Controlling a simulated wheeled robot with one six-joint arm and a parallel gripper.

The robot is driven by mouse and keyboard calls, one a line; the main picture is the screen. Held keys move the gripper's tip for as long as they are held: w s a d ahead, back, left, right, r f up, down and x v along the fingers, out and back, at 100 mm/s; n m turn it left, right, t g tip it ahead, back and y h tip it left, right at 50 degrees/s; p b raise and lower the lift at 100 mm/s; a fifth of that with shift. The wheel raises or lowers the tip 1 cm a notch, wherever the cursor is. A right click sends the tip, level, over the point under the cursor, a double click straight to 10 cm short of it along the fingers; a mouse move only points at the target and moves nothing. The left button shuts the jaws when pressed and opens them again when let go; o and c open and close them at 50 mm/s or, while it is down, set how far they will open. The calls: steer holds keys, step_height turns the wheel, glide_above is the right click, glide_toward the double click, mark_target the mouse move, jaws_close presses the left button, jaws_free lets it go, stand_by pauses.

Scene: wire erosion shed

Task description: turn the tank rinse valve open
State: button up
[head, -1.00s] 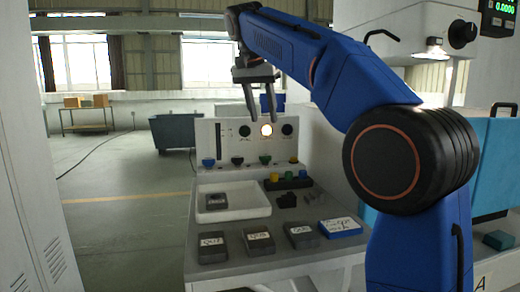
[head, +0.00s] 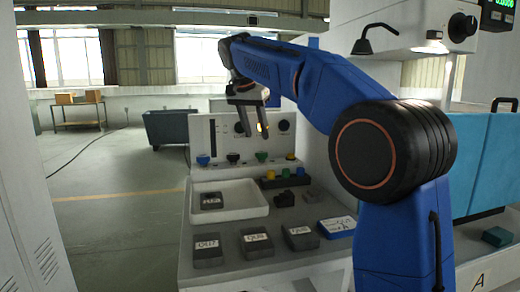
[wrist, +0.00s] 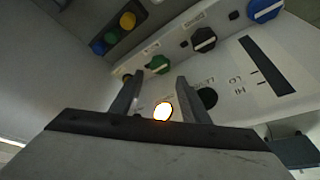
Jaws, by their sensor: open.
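A pale control panel (head: 222,140) stands at the back of the bench, with a row of knobs low on it: blue (head: 203,159), black (head: 233,158), green (head: 261,156) and yellow (head: 290,156). The wrist view, upside down, shows the blue (wrist: 265,8), black (wrist: 204,40) and green (wrist: 158,64) knobs; the yellow one is partly behind a finger. The labels are too small to read, so I cannot tell which knob is the tank rinse valve. My gripper (head: 254,133) is open and empty in front of the panel, above the knobs. In the wrist view its fingertips (wrist: 158,78) frame the green knob's side.
A lit lamp (wrist: 162,112) sits on the panel between my fingers. A rack (head: 270,184) with coloured pieces stands in front of the panel. A white tray (head: 230,213) holding a dark block, several labelled blocks and a blue-edged card (head: 337,226) lie on the bench.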

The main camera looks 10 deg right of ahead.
mark_target(261, 153)
steer(key=x, duration=0.7)
steer(key=shift+f, duration=0.2)
steer(key=c, duration=0.8)
